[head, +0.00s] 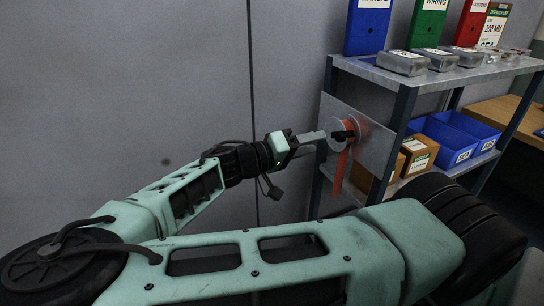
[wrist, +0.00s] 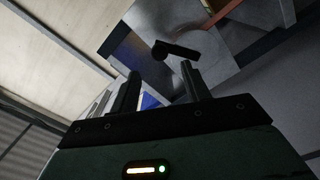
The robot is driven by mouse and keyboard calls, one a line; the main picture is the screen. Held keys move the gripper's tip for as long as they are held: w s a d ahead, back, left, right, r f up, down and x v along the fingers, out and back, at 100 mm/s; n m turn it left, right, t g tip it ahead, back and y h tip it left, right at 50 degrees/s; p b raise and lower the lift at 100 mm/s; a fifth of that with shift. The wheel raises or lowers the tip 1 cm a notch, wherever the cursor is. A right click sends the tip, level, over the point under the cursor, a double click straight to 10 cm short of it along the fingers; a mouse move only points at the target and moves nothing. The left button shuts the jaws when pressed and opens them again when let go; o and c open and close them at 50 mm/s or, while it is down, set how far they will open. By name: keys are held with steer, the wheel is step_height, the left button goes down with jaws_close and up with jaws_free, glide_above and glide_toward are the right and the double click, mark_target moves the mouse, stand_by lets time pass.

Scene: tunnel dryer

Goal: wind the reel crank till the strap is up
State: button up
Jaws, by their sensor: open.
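The reel (head: 338,143) is a round grey drum on a metal plate (head: 375,140) at the side of a shelf rack. Its black crank (head: 348,134) sticks out from its face. In the wrist view my gripper (wrist: 160,70) is open and empty, and the black crank (wrist: 176,50) shows just past the fingertips. I cannot tell whether they touch. Part of the orange strap (wrist: 222,12) shows at the top.
The shelf rack (head: 403,108) carries grey boxes (head: 403,62) and upright binders (head: 427,22) above, blue bins (head: 455,137) and a brown carton (head: 418,155) below. A grey wall (head: 130,90) stands behind my arm on the left.

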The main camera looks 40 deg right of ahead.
steer(key=b+v, duration=0.1)
steer(key=v, duration=1)
stand_by(0.5)
steer(key=n+t+p, duration=0.1)
steer(key=n+p, duration=1.5)
steer(key=n, duration=0.6)
glide_toward(337, 138)
steer(key=d, duration=0.3)
steer(key=s+d, duration=0.1)
steer(key=d, duration=0.2)
steer(key=s+d, duration=0.1)
steer(key=d, duration=0.2)
steer(key=shift+r, duration=0.1)
steer(key=shift+d, duration=0.6)
